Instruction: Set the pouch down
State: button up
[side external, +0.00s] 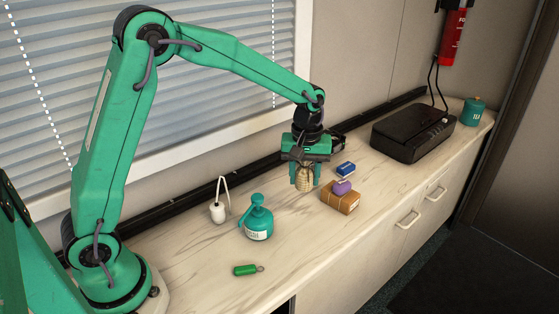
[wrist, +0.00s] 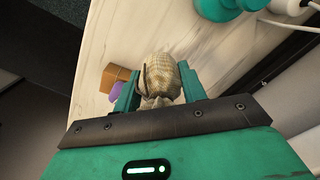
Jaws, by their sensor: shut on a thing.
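The pouch (side external: 305,178) is a small tan woven bag with a gathered neck. My gripper (side external: 305,181) points down over the counter and is shut on the pouch, one green finger on either side. In the wrist view the pouch (wrist: 162,76) sits between the fingers of my gripper (wrist: 158,88). The pouch hangs at or close above the pale counter (side external: 200,262); I cannot tell whether its bottom touches.
Right of the gripper are a brown box (side external: 342,200) with a purple item (side external: 342,187) on it and a blue block (side external: 346,169). Left are a teal bottle (side external: 258,222), a white item (side external: 218,211) and a green tag (side external: 246,269). A black case (side external: 412,135) stands farther right.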

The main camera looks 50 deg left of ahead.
jog(key=w+a+f, duration=0.1)
jog(key=a+f, duration=0.1)
jog(key=a, duration=0.1)
jog(key=w+a+f, duration=0.1)
jog(key=a+f, duration=0.1)
jog(key=a, duration=0.1)
jog(key=w+a+f, duration=0.2)
jog(key=a, duration=0.1)
jog(key=shift+w+a+f, duration=0.1)
jog(key=shift+a, duration=0.1)
jog(key=shift+f, duration=0.1)
jog(key=shift+f, duration=1.9)
jog(key=shift+f, duration=0.15)
jog(key=o, duration=1)
jog(key=shift+c, duration=0.2)
notch_tip(320, 180, up, 12)
jog(key=shift+r, duration=0.2)
